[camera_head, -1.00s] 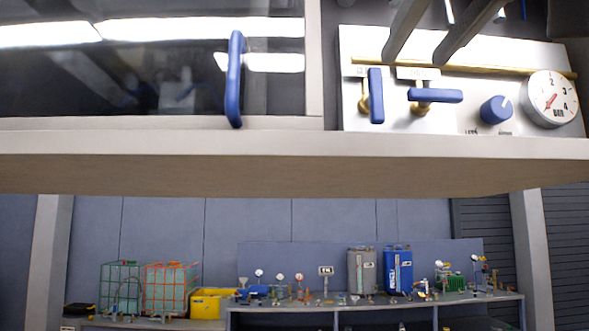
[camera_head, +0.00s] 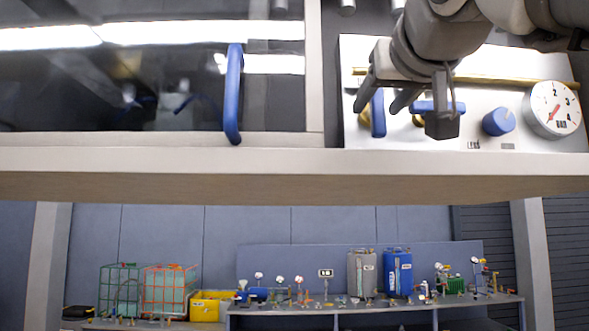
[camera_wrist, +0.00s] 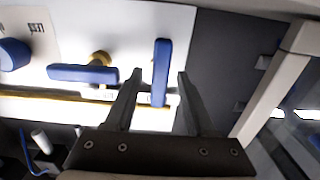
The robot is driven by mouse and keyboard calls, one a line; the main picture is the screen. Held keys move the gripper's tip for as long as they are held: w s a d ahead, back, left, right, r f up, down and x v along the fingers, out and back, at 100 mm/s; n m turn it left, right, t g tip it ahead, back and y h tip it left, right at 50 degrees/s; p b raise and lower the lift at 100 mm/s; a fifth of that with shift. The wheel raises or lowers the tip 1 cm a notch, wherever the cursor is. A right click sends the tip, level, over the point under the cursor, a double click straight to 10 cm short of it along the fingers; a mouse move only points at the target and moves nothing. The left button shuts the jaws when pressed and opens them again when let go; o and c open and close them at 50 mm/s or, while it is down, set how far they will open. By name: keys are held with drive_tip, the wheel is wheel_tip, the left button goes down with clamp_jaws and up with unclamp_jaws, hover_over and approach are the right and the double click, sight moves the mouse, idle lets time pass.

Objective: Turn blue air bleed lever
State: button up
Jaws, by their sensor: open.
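Two blue levers sit on a white panel (camera_head: 484,85). The upright lever (camera_head: 379,116) is at the panel's left, and it also shows in the wrist view (camera_wrist: 162,62). The level lever (camera_head: 424,106) is just right of it, partly covered by my wrist; it shows whole in the wrist view (camera_wrist: 83,74). The label naming the air bleed lever cannot be read. My gripper (camera_head: 375,110) is open, pointing at the panel. In the wrist view my gripper (camera_wrist: 160,74) has one finger on each side of the upright lever; contact cannot be seen.
A blue knob (camera_head: 498,122) and a round gauge (camera_head: 553,109) sit right of the levers. A brass pipe (camera_head: 515,83) crosses the panel. A window with a blue handle (camera_head: 233,95) is at left. A light ledge (camera_head: 220,159) runs below the panel.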

drive_tip(key=shift+w, duration=1.15)
clamp_jaws()
